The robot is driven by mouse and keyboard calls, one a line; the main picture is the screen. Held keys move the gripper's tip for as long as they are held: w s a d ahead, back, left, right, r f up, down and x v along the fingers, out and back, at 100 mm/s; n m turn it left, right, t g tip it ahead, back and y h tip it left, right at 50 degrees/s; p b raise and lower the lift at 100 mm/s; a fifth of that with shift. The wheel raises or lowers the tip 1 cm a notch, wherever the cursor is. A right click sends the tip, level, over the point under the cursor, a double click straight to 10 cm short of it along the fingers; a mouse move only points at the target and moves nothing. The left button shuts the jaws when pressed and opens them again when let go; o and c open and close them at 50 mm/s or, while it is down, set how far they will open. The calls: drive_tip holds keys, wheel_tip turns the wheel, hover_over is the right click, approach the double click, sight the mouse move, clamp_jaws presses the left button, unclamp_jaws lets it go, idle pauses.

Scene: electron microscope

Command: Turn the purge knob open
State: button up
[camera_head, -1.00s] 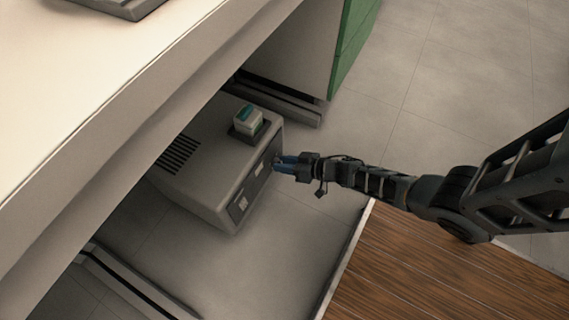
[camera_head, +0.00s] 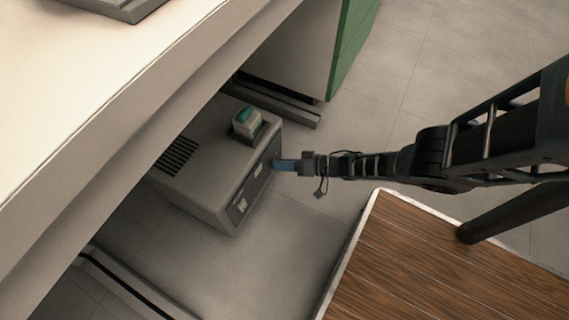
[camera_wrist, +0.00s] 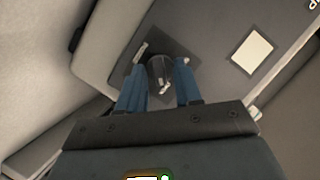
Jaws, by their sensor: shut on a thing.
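The purge knob (camera_wrist: 160,72) is a dark round knob with a light mark, on a dark square plate on the front of a grey box. My gripper (camera_wrist: 160,88) has its blue fingers on either side of the knob in the wrist view and is shut on it. In the head view my gripper (camera_head: 278,165) meets the right part of the box's front face, and the knob is hidden there by the fingers.
The grey box (camera_head: 195,165) stands on the floor under a white bench (camera_head: 100,110). A wooden board (camera_head: 430,270) lies at the lower right. Tiled floor (camera_head: 300,220) is clear in front of the box.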

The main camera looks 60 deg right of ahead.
idle(0.4)
drive_tip(key=o, duration=1)
drive_tip(key=shift+p+v, duration=1.15)
drive_tip(key=shift+v, duration=2.75)
drive_tip(key=shift+d, duration=0.1)
